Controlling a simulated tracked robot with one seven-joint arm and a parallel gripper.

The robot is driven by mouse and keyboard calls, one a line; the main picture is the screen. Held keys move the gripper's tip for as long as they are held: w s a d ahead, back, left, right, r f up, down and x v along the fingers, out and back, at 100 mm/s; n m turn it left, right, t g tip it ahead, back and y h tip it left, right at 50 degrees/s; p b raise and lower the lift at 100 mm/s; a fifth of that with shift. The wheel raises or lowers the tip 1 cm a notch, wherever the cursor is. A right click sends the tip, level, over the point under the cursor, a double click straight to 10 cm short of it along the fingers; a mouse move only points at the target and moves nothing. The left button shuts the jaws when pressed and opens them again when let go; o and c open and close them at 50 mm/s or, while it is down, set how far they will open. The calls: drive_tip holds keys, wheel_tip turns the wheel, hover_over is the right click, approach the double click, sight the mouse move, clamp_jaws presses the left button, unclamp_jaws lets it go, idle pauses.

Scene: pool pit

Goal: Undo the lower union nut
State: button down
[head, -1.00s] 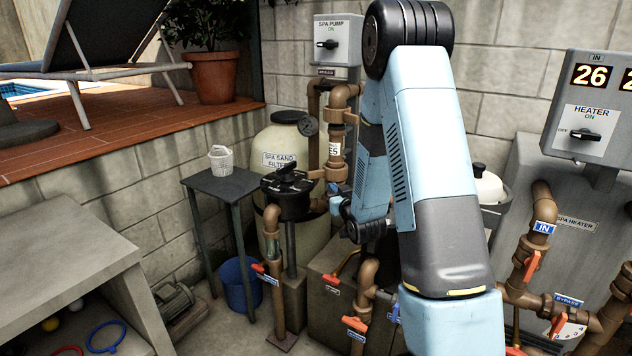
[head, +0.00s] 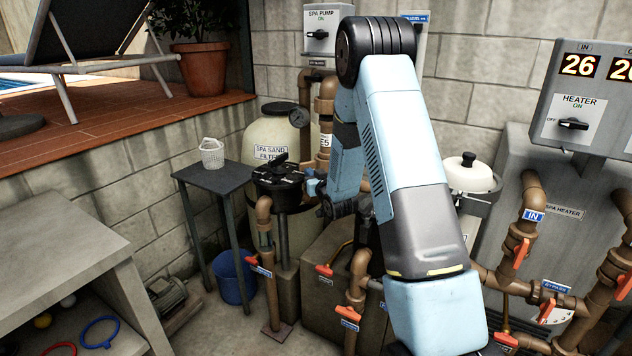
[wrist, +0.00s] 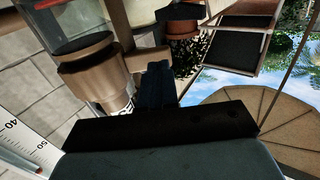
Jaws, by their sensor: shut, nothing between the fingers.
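A brown pipe collar (wrist: 95,75), shaped like a union nut, fills the upper left of the wrist view next to a clear tube (wrist: 78,25); I cannot tell whether it is the lower nut. In the head view, a brown upright pipe (head: 325,108) with collars and a white label rises beside the sand filter; its lower part is partly hidden by my arm. My gripper (head: 312,187) is small there, beside the black valve head. In the wrist view its dark blue fingers (wrist: 157,88) are shut and empty, right of the collar and apart from it in the picture.
The black valve head (head: 279,182) and sand filter (head: 272,125) stand left of my arm. Pipes with orange handles (head: 350,325) stand low in front. The heater (head: 560,180) is at right.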

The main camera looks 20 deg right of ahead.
sight(302, 168)
drive_tip(key=shift+w+a, duration=0.2)
drive_tip(key=shift+w, duration=0.95)
drive_tip(key=shift+w+a, duration=0.25)
drive_tip(key=shift+w, duration=0.25)
drive_tip(key=shift+w+a, duration=0.2)
drive_tip(key=shift+w, duration=0.25)
drive_tip(key=shift+r, duration=0.1)
drive_tip(key=shift+s, duration=0.1)
